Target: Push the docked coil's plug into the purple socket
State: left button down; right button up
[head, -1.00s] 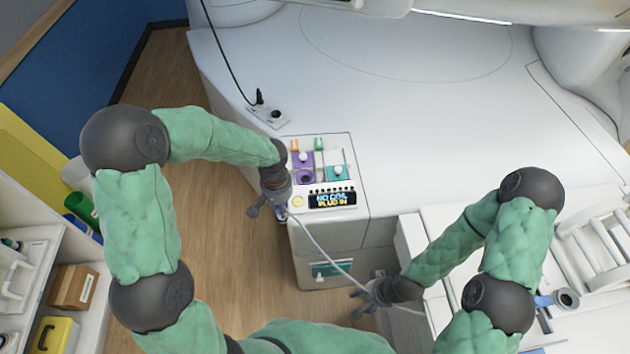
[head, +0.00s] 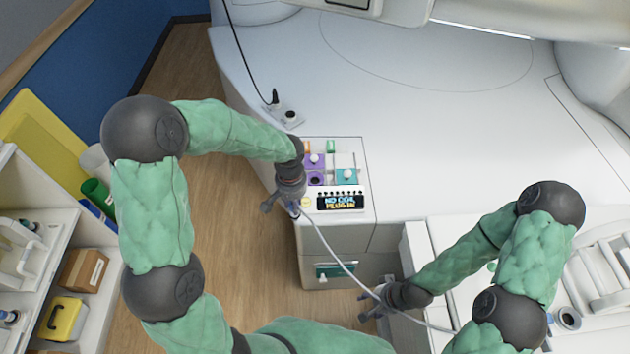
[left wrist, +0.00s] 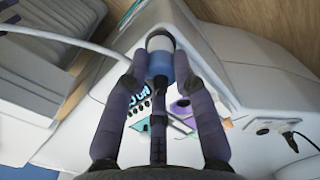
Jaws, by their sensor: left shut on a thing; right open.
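The plug (left wrist: 160,62), a cylinder with a white end and a blue band, is between the fingers of my left gripper (left wrist: 162,60), which is shut on it. In the head view my left gripper (head: 280,206) is at the left front edge of the control panel. A pale cable (head: 335,256) runs from it down to the right. The purple socket (head: 316,178) is a dark round opening in a purple plate, just right of and beyond that gripper. It also shows, partly hidden by a finger, in the left wrist view (left wrist: 181,106). My right gripper (head: 377,304) is open beside the cable.
A display (head: 341,202) reads "NO COIL PLUG IN". A teal plate (head: 347,176) sits right of the purple one. A round outlet (head: 291,117) and a black cable (head: 246,62) lie farther back. The white table top (head: 430,110) is clear.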

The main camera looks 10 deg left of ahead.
pick_arm(q)
notch_tip(320, 180, up, 18)
jog(key=p, duration=1.2)
dwell(0.4)
jog(key=w+d+p, duration=0.2)
jog(key=w+p, duration=0.1)
jog(key=w, duration=1.2)
jog(key=shift+w+d, duration=0.25)
dwell(0.5)
notch_tip(320, 180, down, 16)
jog(key=b, duration=1)
jog(key=shift+f, duration=0.2)
dwell(0.4)
jog(key=shift+f+b, duration=0.55)
jog(key=shift+f, duration=0.1)
dwell(0.4)
